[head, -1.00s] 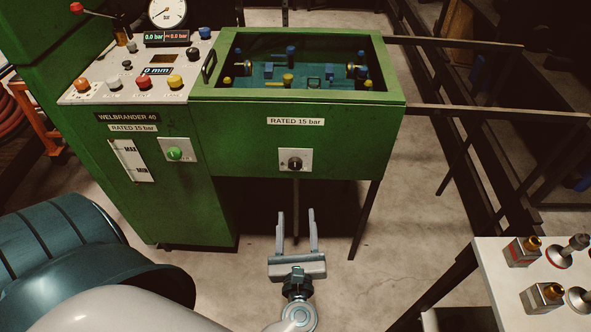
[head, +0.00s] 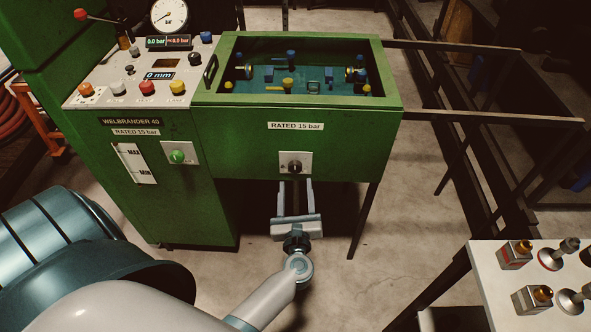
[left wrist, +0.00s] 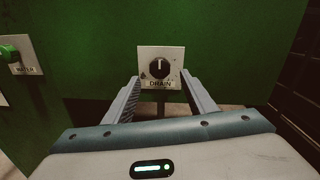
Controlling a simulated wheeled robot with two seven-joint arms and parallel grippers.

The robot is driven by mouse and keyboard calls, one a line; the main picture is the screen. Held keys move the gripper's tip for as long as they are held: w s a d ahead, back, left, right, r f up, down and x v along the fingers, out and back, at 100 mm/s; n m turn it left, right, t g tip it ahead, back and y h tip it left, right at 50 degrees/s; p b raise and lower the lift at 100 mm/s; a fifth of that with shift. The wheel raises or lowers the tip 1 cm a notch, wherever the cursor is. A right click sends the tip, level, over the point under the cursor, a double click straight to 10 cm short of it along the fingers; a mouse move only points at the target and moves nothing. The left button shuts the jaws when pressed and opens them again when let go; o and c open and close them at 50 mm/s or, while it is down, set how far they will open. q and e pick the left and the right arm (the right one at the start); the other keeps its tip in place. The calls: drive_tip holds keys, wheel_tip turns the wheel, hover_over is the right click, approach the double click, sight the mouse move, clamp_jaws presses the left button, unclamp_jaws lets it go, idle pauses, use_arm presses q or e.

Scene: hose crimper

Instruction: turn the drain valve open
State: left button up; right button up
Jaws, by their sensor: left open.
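The drain valve is a dark round knob (head: 295,166) on a pale square plate on the front of the green tank. In the left wrist view the knob (left wrist: 159,67) has a white mark pointing up, and the plate reads DRAIN. My left gripper (head: 296,184) is open and empty, just below and in front of the knob. In the left wrist view its two fingers (left wrist: 159,88) point at the plate, one toward each side; I cannot tell whether they touch it. My right gripper is not in view.
A white table (head: 484,270) with fittings stands at lower right. A dark tank leg (head: 363,222) stands right of my gripper. The floor between is clear.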

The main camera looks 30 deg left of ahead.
sight(295, 170)
use_arm(q)
drive_tip(key=p+x, duration=0.1)
drive_tip(key=x, duration=0.5)
drive_tip(key=shift+w+a, duration=0.15)
drive_tip(key=shift+w, duration=0.05)
drive_tip(key=c, duration=1)
